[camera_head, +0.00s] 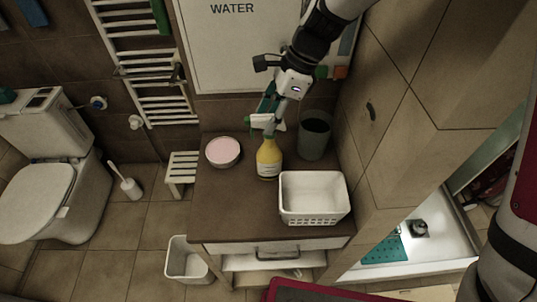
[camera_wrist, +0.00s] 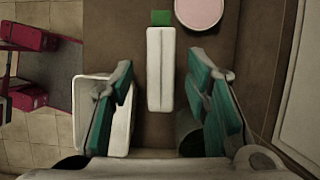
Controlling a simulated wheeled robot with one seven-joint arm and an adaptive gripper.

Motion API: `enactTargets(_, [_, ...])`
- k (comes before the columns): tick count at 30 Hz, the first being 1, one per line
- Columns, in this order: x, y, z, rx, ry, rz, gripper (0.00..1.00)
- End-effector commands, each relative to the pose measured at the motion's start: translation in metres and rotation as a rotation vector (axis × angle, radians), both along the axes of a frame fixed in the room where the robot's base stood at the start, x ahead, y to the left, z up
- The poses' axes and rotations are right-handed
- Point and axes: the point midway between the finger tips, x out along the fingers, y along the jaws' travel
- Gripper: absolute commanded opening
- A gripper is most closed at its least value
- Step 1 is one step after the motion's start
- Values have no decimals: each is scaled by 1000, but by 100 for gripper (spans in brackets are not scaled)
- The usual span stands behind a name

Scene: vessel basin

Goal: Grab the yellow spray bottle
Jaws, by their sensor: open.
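The yellow spray bottle (camera_head: 269,160) stands upright on the brown cabinet top, with a white and green spray head. In the wrist view, the bottle's white head (camera_wrist: 160,75) with its green nozzle is seen from above; its yellow body is hidden beneath. My gripper (camera_head: 268,108) is over the bottle, pointing down, close to its head. In the wrist view, my gripper (camera_wrist: 159,72) is open, with its green-padded fingers to the left and right of the head. Gaps show on both sides, and it holds nothing.
A white basket (camera_head: 314,213) stands right of the bottle, a dark grey-green cup (camera_head: 314,140) behind right, and a bowl with a pink top (camera_head: 223,150) at left. The cabinet top (camera_head: 225,210) is clear at front left. A tiled wall (camera_head: 400,130) rises at right.

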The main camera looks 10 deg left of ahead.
Motion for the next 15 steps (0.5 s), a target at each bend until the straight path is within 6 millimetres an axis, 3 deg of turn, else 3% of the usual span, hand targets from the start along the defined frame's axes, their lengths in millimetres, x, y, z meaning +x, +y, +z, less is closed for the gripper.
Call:
enactTargets(10, [-1,3,-9,0,-1,1,43])
enactTargets(15, [0,3,-8,0,-1,1,5])
